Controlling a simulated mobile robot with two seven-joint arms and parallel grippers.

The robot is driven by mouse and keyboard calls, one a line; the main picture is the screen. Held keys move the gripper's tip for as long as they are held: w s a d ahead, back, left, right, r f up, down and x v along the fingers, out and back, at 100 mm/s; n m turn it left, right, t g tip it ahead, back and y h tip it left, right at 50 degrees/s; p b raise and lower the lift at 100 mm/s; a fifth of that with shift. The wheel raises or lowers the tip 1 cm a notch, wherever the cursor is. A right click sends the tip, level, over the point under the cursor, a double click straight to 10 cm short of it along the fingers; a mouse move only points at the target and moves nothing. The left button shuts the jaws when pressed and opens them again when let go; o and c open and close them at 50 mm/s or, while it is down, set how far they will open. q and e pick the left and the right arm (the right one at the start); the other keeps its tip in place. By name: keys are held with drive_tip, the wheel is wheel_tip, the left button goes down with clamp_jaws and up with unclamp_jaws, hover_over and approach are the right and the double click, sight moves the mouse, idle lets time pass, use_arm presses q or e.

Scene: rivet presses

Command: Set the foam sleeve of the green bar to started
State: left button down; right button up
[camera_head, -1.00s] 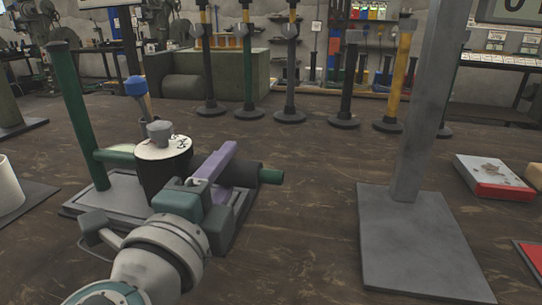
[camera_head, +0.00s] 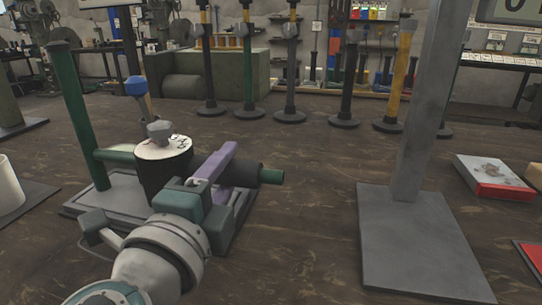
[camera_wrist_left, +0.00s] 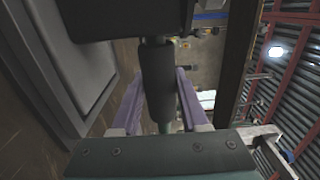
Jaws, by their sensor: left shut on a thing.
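The green bar (camera_head: 271,176) lies horizontally, its end sticking out to the right of a black foam sleeve (camera_head: 247,174). In the left wrist view the sleeve (camera_wrist_left: 157,80) runs between two purple fingers, with a bit of green below it. My left gripper (camera_head: 222,165) is shut on the foam sleeve; its wrist hides part of the fixture. A black drum (camera_head: 163,175) with a white marked top and grey knob (camera_head: 160,131) stands at the inner end of the sleeve. My right gripper is not in view.
A green post (camera_head: 77,115) and a blue-topped handle (camera_head: 136,88) stand close on the left. A grey post on a plate (camera_head: 415,245) stands to the right. Several black-based poles line the back. The tabletop between the fixture and the grey plate is clear.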

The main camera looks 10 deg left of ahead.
use_arm(q)
drive_tip(key=shift+d+f, duration=0.1)
drive_tip(key=shift+d, duration=0.3)
drive_tip(key=d+b, duration=0.2)
drive_tip(key=d, duration=0.4)
drive_tip(key=shift+s+d, duration=0.1)
drive_tip(key=shift+d, duration=0.25)
drive_tip(key=shift+c, duration=2)
unclamp_jaws()
